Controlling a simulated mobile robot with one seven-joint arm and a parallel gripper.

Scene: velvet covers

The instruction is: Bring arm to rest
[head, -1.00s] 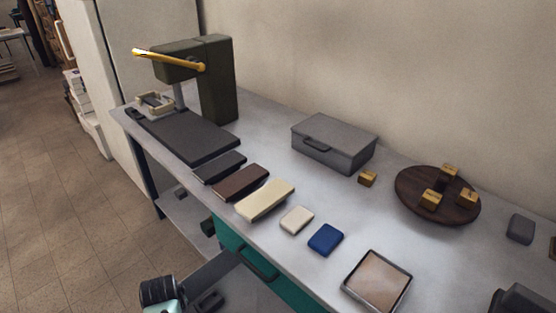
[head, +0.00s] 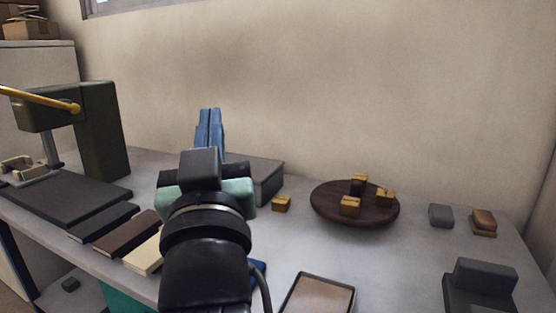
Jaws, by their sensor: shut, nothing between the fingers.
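My gripper (head: 211,128) stands in the middle-left of the head view, its blue fingers pointing up and away from me above the table (head: 415,255). The fingers are together with nothing between them. My wrist and forearm fill the lower middle of the view. They hide part of the grey case (head: 266,178) and most of the blue block (head: 259,268). The gripper looks clear of the tabletop, but its exact height is hard to tell.
A dark green press (head: 100,130) with a yellow lever stands at left. Brown (head: 127,232) and cream (head: 144,255) blocks lie left of my arm. A round wooden board (head: 375,211) with small yellow blocks and a shallow tray (head: 317,295) lie right. Bare tabletop shows between them.

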